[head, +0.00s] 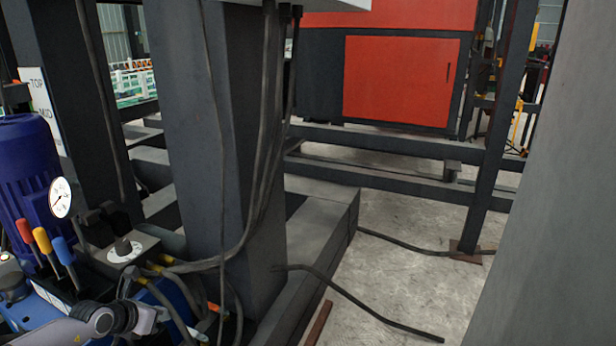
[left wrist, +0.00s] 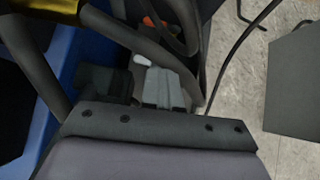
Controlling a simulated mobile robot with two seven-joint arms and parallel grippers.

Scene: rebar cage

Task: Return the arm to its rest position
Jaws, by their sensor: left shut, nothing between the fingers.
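My left arm comes in at the bottom left of the head view. Its gripper (head: 150,317) is low beside the blue machine base and the hoses, at the foot of the dark column. The gripper is shut and empty. In the left wrist view the gripper's dark mount fills the bottom, and thick hoses (left wrist: 150,42) pass close in front of it. The fingertips are hard to make out among the dark parts. My right gripper is not in view.
A hydraulic unit with a blue motor (head: 28,165), a gauge (head: 60,197) and coloured levers (head: 42,240) stands at the left. A thick dark column (head: 220,170) rises beside it. Cables (head: 365,308) lie on the concrete floor (head: 410,285). A red cabinet (head: 400,82) is behind.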

